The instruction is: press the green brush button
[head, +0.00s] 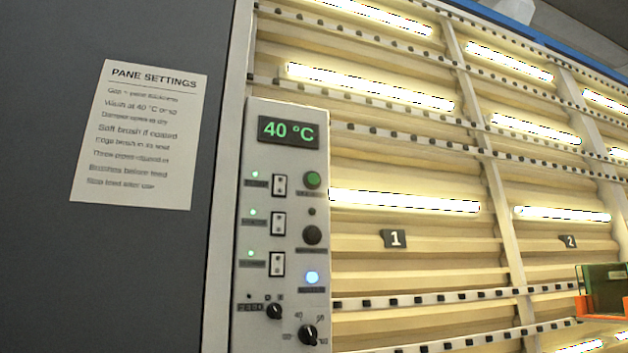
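A green round button (312,180) sits at the upper right of the light grey control panel (262,330). The label under it is too small to read, so I cannot tell if it says brush. A dark round button (311,235) is below it, with a small dark green lamp (312,211) between them. A bright blue-white round light or button (311,278) is lower in the same column. The display (289,132) reads 40 °C in green. Neither of my grippers is in view.
Three rocker switches (279,185) with lit green lamps (254,174) run down the panel's left side. Two black knobs (308,334) are at the bottom. A "PANE SETTINGS" sheet (140,135) hangs left. Slatted washer racks fill the right, with an orange-edged object (607,310) at the far right.

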